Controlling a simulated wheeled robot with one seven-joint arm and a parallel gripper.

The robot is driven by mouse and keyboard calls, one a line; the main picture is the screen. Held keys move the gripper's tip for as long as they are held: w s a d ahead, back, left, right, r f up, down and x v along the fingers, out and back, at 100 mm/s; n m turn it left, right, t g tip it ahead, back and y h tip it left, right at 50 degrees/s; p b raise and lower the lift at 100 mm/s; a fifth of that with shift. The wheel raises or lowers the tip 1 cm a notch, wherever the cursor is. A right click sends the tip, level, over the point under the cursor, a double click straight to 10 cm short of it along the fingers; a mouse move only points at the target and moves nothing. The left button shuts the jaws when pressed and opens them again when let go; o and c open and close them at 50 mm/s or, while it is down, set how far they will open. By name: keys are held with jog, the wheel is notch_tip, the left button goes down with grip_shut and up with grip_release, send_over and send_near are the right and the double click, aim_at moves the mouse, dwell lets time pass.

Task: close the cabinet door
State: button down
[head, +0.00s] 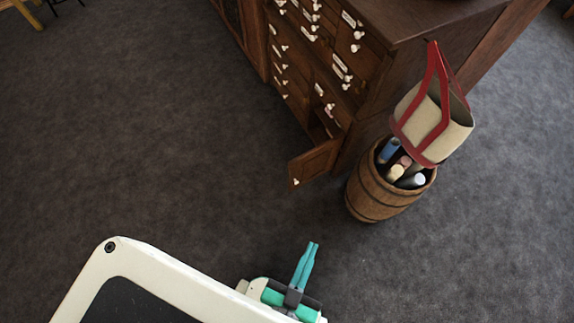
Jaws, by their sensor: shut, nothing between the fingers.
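The cabinet (398,30) is dark brown wood with many small drawers that have white knobs and labels. Its small cabinet door (316,161) stands open low at the front right corner, swung out over the floor, with a white knob near its free lower edge. Part of the opening behind it shows dark; its inside is mostly hidden. My gripper (312,246) is at the bottom of the picture, below the door and apart from it. Its teal fingers are shut together, with nothing between them, and point up toward the door.
A wooden barrel (372,194) with rolled items stands right of the door, close to the cabinet. A cream bag with red straps (424,118) hangs above it at the cabinet's side. The grey carpet (150,130) is clear to the left and between my gripper and the door.

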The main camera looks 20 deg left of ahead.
jog(key=w+f+m+g, duration=0.2)
jog(key=w+f, duration=0.2)
jog(key=f, duration=0.5)
jog(key=w+f+m+g, duration=0.1)
jog(key=w+f+g, duration=0.15)
jog(key=f, duration=0.65)
jog(key=m+g+y, duration=0.4)
jog(key=g+y, duration=0.1)
jog(key=y, duration=0.3)
send_near(295, 163)
jog(key=s+f+x, duration=0.1)
jog(key=x, duration=0.4)
jog(key=shift+w+a+r, duration=0.15)
jog(key=shift+w+a, duration=0.05)
jog(key=shift+w, duration=0.3)
jog(key=shift+w, duration=0.1)
